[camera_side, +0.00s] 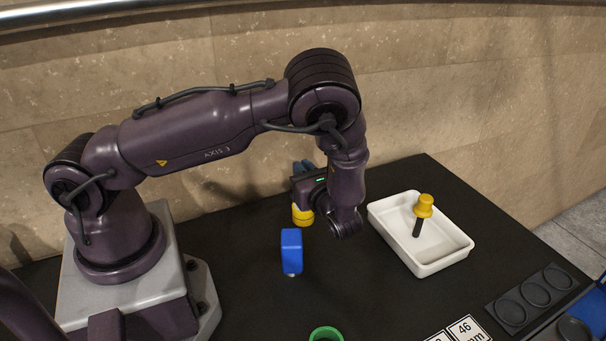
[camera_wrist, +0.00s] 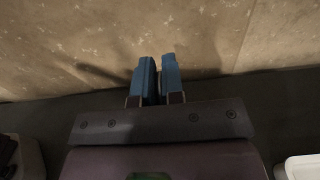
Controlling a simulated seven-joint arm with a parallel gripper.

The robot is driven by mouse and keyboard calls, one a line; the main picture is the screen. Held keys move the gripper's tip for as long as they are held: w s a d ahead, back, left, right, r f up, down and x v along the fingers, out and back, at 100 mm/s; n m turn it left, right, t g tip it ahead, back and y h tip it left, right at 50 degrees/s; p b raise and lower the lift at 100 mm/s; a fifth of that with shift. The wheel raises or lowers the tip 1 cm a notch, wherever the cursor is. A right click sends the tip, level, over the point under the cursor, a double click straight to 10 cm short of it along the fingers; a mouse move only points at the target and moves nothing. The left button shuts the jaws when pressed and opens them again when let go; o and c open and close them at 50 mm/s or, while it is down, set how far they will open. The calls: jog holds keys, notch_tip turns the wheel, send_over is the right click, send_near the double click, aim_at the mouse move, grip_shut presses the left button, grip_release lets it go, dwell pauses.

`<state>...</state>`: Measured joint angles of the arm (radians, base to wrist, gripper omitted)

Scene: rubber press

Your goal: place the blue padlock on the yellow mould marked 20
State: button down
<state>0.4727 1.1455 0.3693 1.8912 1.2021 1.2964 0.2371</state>
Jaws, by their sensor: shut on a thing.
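A blue block-shaped thing (camera_side: 291,250), which looks like the blue padlock, stands on the dark table in the side view, left of and nearer than my gripper. My gripper (camera_side: 303,168) is raised and points away toward the wall. Its blue fingers (camera_wrist: 158,80) are close together in the wrist view, with a narrow dark strip between them. What they hold is too dark to make out. A yellow rounded piece (camera_side: 302,214) shows just below my gripper, its upper part hidden. I see no yellow mould marked 20.
A white tray (camera_side: 377,213) at the right holds a yellow-headed piece with a dark stem (camera_side: 424,210). A dark plate with round recesses (camera_side: 488,308) lies at front right, near a card reading 46 (camera_side: 467,329). A green ring (camera_side: 326,334) is at the front edge. The wall (camera_side: 480,100) stands close behind.

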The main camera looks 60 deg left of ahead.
jog(key=shift+f, duration=0.55)
jog(key=c, duration=1.2)
grip_release()
jog(key=shift+f, duration=0.1)
jog(key=shift+c, duration=0.2)
jog(key=shift+r, duration=0.2)
jog(key=d, duration=1.1)
jog(key=s+r+n+t+h, duration=0.2)
jog(key=s+r+n+h, duration=0.3)
jog(key=r, duration=0.3)
jog(key=s+r+n+t+h, duration=0.1)
jog(key=s+r+n+h, duration=0.4)
jog(key=r+n+h, duration=0.2)
jog(key=s+d+r+n+t+h, duration=0.1)
jog(key=s+r+n+t+h, duration=0.1)
jog(key=s+r+n+h, duration=0.3)
notch_tip(320, 180, up, 5)
jog(key=shift+s+f+n+t+h, duration=0.2)
jog(key=shift+n+t+h, duration=0.1)
jog(key=shift+n+h, duration=0.2)
